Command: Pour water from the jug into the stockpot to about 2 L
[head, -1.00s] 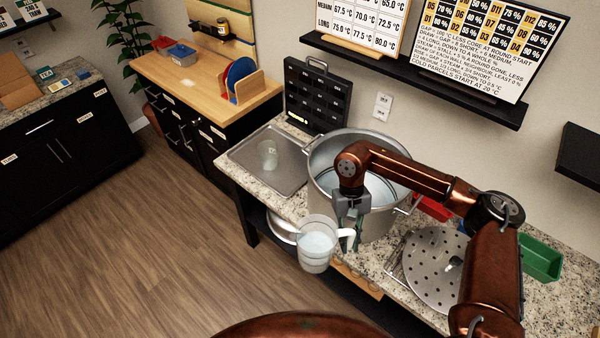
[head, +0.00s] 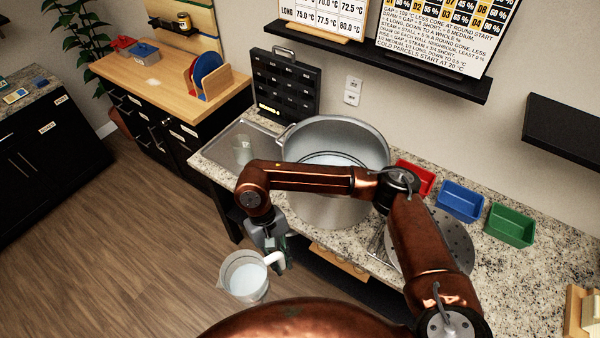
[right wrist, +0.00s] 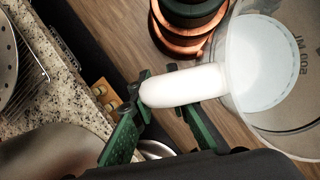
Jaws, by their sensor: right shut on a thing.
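The clear jug (head: 243,277) with whitish water in it hangs low in front of the counter, over the floor. My right gripper (head: 279,258) is shut on its white handle. In the right wrist view the green fingers (right wrist: 155,130) are on either side of the handle (right wrist: 185,86), and the water (right wrist: 265,62) lies inside the jug. The large grey stockpot (head: 330,208) stands upright on the counter, with water visible inside. My right forearm crosses in front of it and hides part of its rim and wall. My left gripper is not in view.
A metal tray with a clear glass (head: 242,149) lies left of the pot. Right of it are a perforated steel disc (head: 455,240) and red (head: 415,178), blue (head: 460,201) and green (head: 510,225) bins. A black panel (head: 286,83) stands behind.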

